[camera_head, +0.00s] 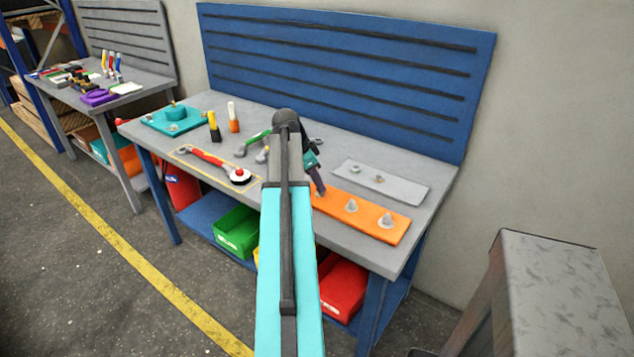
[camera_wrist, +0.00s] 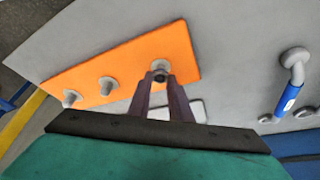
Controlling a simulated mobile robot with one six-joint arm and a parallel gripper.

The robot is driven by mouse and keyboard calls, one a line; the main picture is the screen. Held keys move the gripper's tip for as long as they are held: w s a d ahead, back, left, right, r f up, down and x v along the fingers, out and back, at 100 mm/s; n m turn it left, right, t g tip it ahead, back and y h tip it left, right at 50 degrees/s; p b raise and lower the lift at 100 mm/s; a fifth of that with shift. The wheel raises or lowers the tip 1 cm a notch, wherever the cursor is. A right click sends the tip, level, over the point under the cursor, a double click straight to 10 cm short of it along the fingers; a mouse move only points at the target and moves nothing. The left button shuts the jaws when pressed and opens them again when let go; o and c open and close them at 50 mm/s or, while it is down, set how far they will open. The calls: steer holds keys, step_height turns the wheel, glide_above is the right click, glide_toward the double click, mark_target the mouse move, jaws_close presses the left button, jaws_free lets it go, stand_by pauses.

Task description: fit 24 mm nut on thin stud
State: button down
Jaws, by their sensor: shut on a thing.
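The orange board (camera_head: 330,203) lies on the workbench and carries a row of grey studs. Two of them, the middle stud (camera_head: 351,205) and the end stud (camera_head: 386,219), stand clear of my gripper (camera_head: 319,190). In the wrist view my gripper (camera_wrist: 160,78) is shut on a small grey nut (camera_wrist: 160,65) at the third position, over the orange board (camera_wrist: 130,68). The thin stud there is mostly hidden by the nut and fingers. I cannot tell whether the nut is around the stud or just above it.
A light grey plate (camera_head: 405,187) with small metal parts lies behind the orange board. A red-handled tool (camera_head: 207,158), a teal block (camera_head: 160,122) and several wrenches lie to the left. A blue-handled wrench (camera_wrist: 288,97) shows in the wrist view.

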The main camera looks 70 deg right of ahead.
steer(key=shift+f, duration=0.45)
steer(key=c, duration=1.5)
jaws_free()
steer(key=shift+c, duration=0.2)
steer(key=shift+r, duration=0.1)
steer(key=b+v, duration=0.2)
steer(key=v, duration=1.1)
steer(key=shift+r, duration=0.25)
steer(key=shift+w+a, duration=0.15)
